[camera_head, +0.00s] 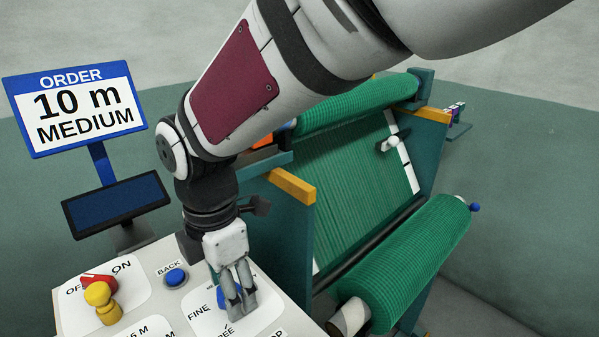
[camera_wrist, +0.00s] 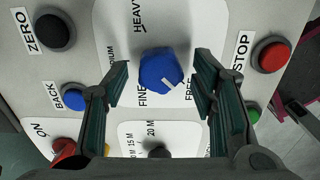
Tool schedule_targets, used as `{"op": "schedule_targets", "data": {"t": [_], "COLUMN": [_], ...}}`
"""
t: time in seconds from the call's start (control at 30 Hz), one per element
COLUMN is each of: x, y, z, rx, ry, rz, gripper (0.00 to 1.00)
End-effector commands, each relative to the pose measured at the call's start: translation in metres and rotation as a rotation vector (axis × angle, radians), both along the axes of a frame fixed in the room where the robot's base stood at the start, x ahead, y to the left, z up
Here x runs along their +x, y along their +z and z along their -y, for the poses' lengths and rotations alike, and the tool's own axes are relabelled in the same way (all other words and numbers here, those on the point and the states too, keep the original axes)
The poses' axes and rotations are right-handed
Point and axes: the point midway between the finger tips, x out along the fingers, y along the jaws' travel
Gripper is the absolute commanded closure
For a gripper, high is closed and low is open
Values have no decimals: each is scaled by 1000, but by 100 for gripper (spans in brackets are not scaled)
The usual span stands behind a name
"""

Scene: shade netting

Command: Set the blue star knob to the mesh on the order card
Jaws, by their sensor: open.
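The order card (camera_head: 82,107) in the head view reads "10 m MEDIUM". The blue star knob (camera_wrist: 160,69) sits on a white plate in the wrist view, with HEAVY, MEDIUM, FINE and FREE printed around it. My gripper (camera_wrist: 162,76) is open, with one finger on each side of the knob and visible gaps. In the head view my gripper (camera_head: 240,300) is over the panel and hides most of the knob (camera_head: 222,299).
A blue BACK button (camera_wrist: 74,97), a black ZERO button (camera_wrist: 55,32) and a red STOP button (camera_wrist: 271,55) are nearby. A yellow knob (camera_head: 101,298) and red switch (camera_head: 97,281) are at left. Green netting rolls (camera_head: 418,255) stand right of the panel.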

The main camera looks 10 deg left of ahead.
Motion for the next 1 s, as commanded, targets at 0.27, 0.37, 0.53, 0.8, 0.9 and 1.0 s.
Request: {"op": "schedule_targets", "data": {"t": [0.27, 0.37, 0.53, 0.8, 0.9, 1.0], "x": [0, 0, 0, 0, 0, 0], "y": [-4, -4, -4, -4, -3, -3], "z": [0, 0, 0, 0, 0, 0], "rx": [1, 1, 1, 1, 0, 0], "ry": [0, 0, 0, -10, -33, -73], "rz": [1, 1, 1, 1, 0, 0], "gripper": [48, 52, 91, 96, 96, 96]}}
